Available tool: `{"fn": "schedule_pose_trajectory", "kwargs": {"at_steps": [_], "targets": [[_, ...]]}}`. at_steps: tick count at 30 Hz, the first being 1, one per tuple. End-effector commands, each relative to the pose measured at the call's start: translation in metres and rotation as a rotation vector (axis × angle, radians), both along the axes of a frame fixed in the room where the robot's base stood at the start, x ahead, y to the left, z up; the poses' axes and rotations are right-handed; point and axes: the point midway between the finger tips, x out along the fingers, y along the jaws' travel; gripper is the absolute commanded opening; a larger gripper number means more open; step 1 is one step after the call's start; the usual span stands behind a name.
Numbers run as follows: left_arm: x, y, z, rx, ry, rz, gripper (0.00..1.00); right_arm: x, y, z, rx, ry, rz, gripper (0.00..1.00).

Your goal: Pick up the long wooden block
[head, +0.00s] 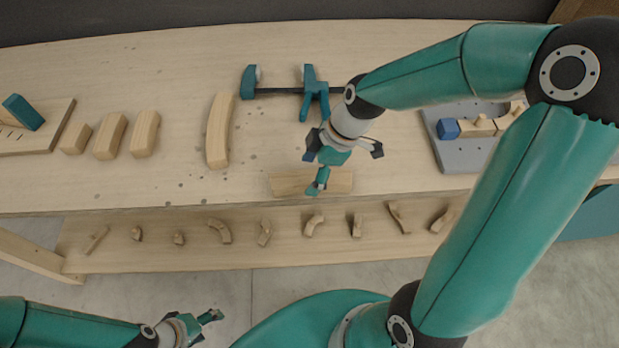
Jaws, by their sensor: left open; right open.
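A long straight wooden block (285,184) lies crosswise near the front edge of the workbench. My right gripper (338,168) is over this block, with its fingers spread open and nothing between them. One finger hides part of the block's middle, and I cannot tell whether it touches the wood. Another long wooden piece (219,130), slightly curved, lies lengthwise to the left of it. My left gripper (205,325) is open and empty, low at the bottom of the view, in front of the bench and away from the blocks.
A teal clamp (285,91) lies behind the straight block. Three shorter blocks (109,136) stand at the left, beside a board with a teal tool (23,112). A grey tray (462,168) with pieces is at the right. Several small wooden parts lie on the lower shelf (190,255).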

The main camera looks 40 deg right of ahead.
Motion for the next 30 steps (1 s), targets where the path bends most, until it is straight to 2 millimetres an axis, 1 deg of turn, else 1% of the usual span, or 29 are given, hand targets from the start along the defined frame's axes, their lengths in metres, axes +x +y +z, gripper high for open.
{"fn": "schedule_pose_trajectory", "kwargs": {"at_steps": [1,3,6,13,14,15,26,27,30], "targets": [[0.000,0.000,0.004,0.000,0.000,0.000,0.65,0.001,0.003,-0.005,0.001,0.006,0.002,0.77],[0.000,0.000,0.004,0.000,0.000,0.000,0.65,0.003,0.006,-0.015,0.001,0.004,0.002,0.77],[0.000,0.000,0.005,0.000,0.000,0.000,0.65,0.004,0.008,-0.022,0.000,0.002,0.002,0.77],[0.000,0.000,0.004,0.000,0.000,0.000,0.65,0.005,0.008,-0.023,-0.002,-0.001,0.001,0.77],[0.000,0.000,0.004,0.000,0.000,0.000,0.65,0.005,0.008,-0.023,-0.002,-0.001,0.001,0.75],[0.000,0.000,0.004,0.000,0.000,0.000,0.65,0.005,0.008,-0.023,-0.002,-0.001,0.001,0.68],[0.000,0.000,0.004,0.000,0.000,0.000,0.65,0.005,0.008,-0.023,-0.002,-0.001,0.001,0.08],[0.000,0.000,0.004,0.000,0.000,0.000,0.65,0.005,0.008,-0.023,-0.002,-0.001,0.001,0.04],[0.000,0.000,0.004,0.000,0.000,0.000,0.65,0.005,0.008,-0.023,-0.002,-0.001,0.001,0.04]]}}
